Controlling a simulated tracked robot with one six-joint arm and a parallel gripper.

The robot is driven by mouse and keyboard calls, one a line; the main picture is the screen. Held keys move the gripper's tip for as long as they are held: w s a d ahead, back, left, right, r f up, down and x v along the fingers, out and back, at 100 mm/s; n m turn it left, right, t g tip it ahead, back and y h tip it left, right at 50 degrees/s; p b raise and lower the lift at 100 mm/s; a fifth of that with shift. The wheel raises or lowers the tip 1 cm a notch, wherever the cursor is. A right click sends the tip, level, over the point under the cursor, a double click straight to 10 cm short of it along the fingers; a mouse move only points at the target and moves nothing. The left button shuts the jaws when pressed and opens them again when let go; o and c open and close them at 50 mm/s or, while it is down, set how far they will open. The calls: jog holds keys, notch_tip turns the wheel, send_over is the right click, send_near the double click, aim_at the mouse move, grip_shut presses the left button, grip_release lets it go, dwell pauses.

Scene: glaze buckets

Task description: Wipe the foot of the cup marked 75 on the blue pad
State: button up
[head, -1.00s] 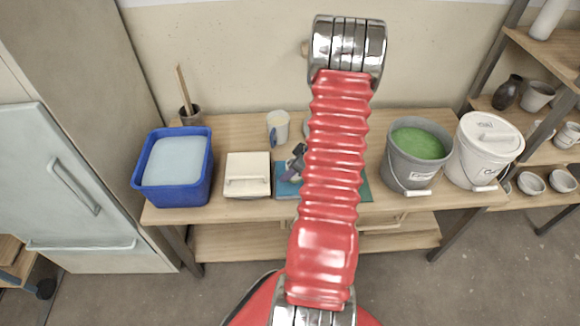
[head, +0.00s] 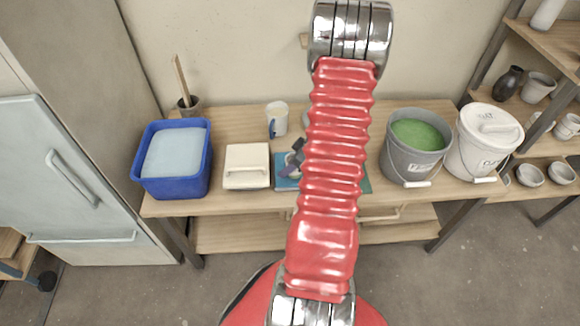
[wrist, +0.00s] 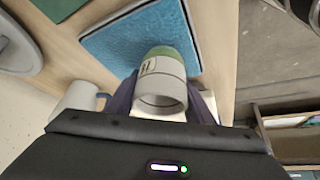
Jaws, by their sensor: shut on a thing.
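My gripper (head: 294,166) is over the blue pad, its dark fingers partly hidden behind my red arm in the head view. In the wrist view it is shut on a cup (wrist: 164,84), with a finger on each side. The cup has a grey body, a green end pointing towards the blue pad (wrist: 115,45), and a ring-shaped end facing the wrist camera. A dark mark shows on its side, too small to read. The green end overlaps the pad in the picture; I cannot tell whether it touches. The pad (head: 287,184) lies near the table's front edge.
A white mug with a blue handle (head: 277,120) stands behind the pad. A lidded box (head: 246,178) and a blue tub (head: 172,190) stand to the left. A grey bucket of green glaze (head: 412,160) and a white lidded bucket (head: 483,150) stand to the right.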

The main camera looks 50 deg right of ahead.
jog(key=shift+r, duration=3)
